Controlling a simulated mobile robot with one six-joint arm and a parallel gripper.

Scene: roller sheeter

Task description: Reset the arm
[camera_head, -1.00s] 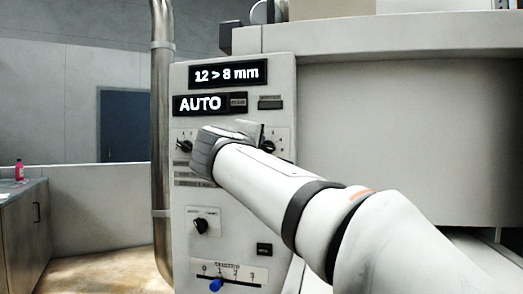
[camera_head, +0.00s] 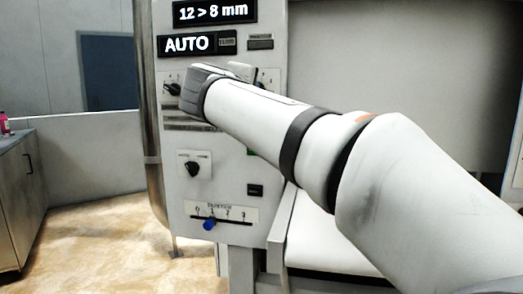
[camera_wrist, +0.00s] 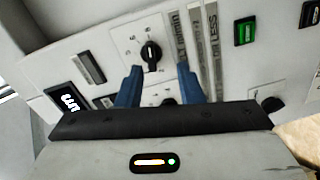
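My arm (camera_head: 255,118) reaches across the head view to the front of a pale control panel (camera_head: 228,184). My gripper (camera_wrist: 158,74) shows in the wrist view as two blue fingers held apart, with nothing gripped between them. A black rotary knob (camera_wrist: 151,52) on a white plate lies just beyond the fingertips. A second dark knob (camera_wrist: 168,101) is partly hidden by the gripper body. In the head view my wrist hides the fingers and part of the panel.
Displays read "12 > 8 mm" (camera_head: 214,11) and "AUTO" (camera_head: 187,44). Below are another knob (camera_head: 193,168) and a slider with a blue handle (camera_head: 209,224). A metal pipe (camera_head: 148,120) stands left of the panel. A cabinet (camera_head: 20,205) is far left, with open floor (camera_head: 95,240) between.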

